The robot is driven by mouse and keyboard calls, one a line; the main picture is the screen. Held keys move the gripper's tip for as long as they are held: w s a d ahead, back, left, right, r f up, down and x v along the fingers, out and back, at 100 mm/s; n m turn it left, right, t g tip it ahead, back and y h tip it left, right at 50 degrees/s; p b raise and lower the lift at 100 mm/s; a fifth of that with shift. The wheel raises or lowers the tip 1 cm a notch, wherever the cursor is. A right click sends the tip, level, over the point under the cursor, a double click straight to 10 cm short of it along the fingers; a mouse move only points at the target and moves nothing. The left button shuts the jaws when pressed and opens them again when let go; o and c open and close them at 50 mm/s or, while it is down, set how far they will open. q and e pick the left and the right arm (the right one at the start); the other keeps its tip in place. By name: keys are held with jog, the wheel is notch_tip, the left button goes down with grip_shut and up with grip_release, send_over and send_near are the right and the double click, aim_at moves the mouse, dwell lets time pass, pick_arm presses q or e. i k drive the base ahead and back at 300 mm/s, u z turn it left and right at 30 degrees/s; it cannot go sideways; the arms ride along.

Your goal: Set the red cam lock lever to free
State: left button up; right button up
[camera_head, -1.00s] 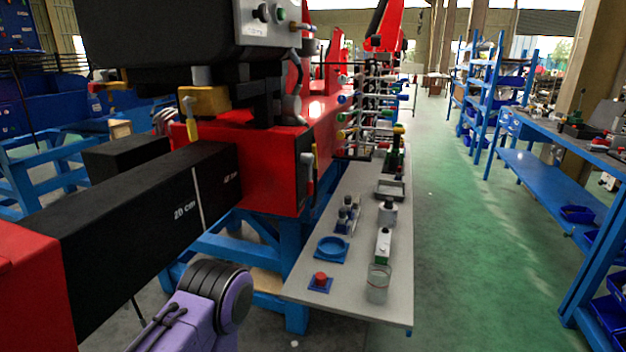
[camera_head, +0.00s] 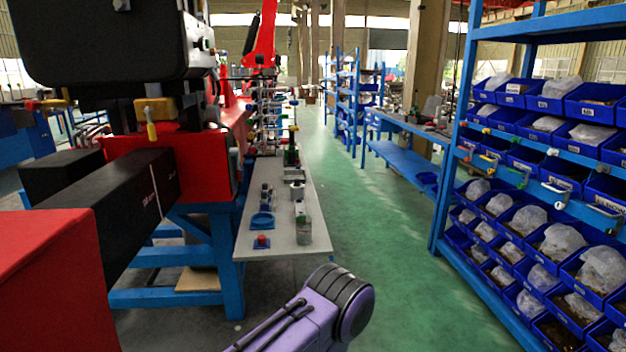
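A yellow-handled lever (camera_head: 151,130) hangs on a yellow block above the beam. I cannot make out a red cam lock lever for certain. A purple link of my own arm with a black ribbed joint (camera_head: 340,295) shows at the bottom. Neither gripper is in view.
A blue rack (camera_head: 448,170) with bins of bagged parts fills the right. The green floor between is clear.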

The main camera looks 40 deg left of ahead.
aim_at(238, 165)
jog(key=z, duration=0.4)
jog(key=i, duration=1.15)
jog(key=u, duration=1.45)
jog(key=i, duration=0.7)
jog(key=u, duration=0.8)
